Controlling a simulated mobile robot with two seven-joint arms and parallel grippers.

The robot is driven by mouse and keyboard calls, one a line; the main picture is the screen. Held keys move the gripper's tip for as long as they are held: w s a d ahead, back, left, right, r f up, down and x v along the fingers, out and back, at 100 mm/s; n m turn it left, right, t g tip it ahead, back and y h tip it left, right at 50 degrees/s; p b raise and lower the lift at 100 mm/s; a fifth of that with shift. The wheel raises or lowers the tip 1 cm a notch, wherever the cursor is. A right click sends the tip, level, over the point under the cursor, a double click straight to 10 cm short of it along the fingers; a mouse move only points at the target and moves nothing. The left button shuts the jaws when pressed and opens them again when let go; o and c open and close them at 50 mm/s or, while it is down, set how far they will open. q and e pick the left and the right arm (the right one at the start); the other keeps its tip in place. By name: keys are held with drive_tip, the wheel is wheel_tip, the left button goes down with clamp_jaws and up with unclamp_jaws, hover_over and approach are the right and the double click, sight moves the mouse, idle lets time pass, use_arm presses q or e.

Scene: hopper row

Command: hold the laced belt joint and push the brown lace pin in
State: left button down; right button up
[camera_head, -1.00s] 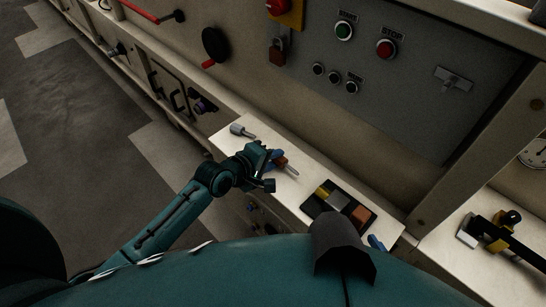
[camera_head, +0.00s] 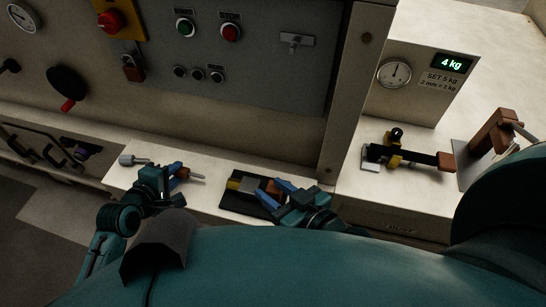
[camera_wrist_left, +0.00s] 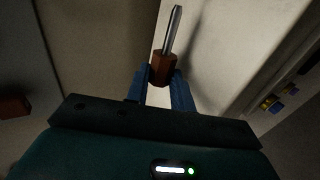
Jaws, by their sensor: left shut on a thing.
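My left gripper (camera_head: 177,170) is shut on a tool with a brown handle (camera_head: 182,173) and a thin metal shaft. The handle (camera_wrist_left: 161,69) sits between the blue fingers in the left wrist view, with the shaft pointing up and away. A black flat piece (camera_head: 233,203) lies on the pale ledge, with a yellow part (camera_head: 233,183), a grey plate (camera_head: 249,184) and a brown part (camera_head: 272,187) on it. I cannot tell for sure that it is the laced belt joint with its lace pin. My right gripper (camera_head: 270,191) is at its right side, fingers apart, partly covering it.
A grey metal piece (camera_head: 133,160) lies on the ledge's left end. A panel with buttons (camera_head: 230,33) rises behind. To the right, a post (camera_head: 347,90) stands before a shelf with a black and yellow bar device (camera_head: 410,156), a dial and a display reading 4 kg.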

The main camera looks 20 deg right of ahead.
drive_tip(key=w+a+r+n+g+y, duration=0.2)
drive_tip(key=a+r+n+g+y, duration=0.2)
drive_tip(key=a+n+g, duration=0.7)
drive_tip(key=d+n+h, duration=0.3)
drive_tip(key=d+n, duration=0.1)
drive_tip(key=n, duration=0.1)
drive_tip(key=d+r+n+g+h, duration=0.1)
drive_tip(key=d+n+h, duration=0.2)
drive_tip(key=d+n, duration=0.1)
drive_tip(key=w+d+r+n+g+h, duration=0.1)
drive_tip(key=d+n+h, duration=0.3)
drive_tip(key=n, duration=0.2)
drive_tip(key=shift+r, duration=0.25)
drive_tip(key=shift+f+n, duration=0.25)
drive_tip(key=shift+n, duration=0.05)
wheel_tip(320, 180, down, 11)
drive_tip(key=shift+f, duration=0.2)
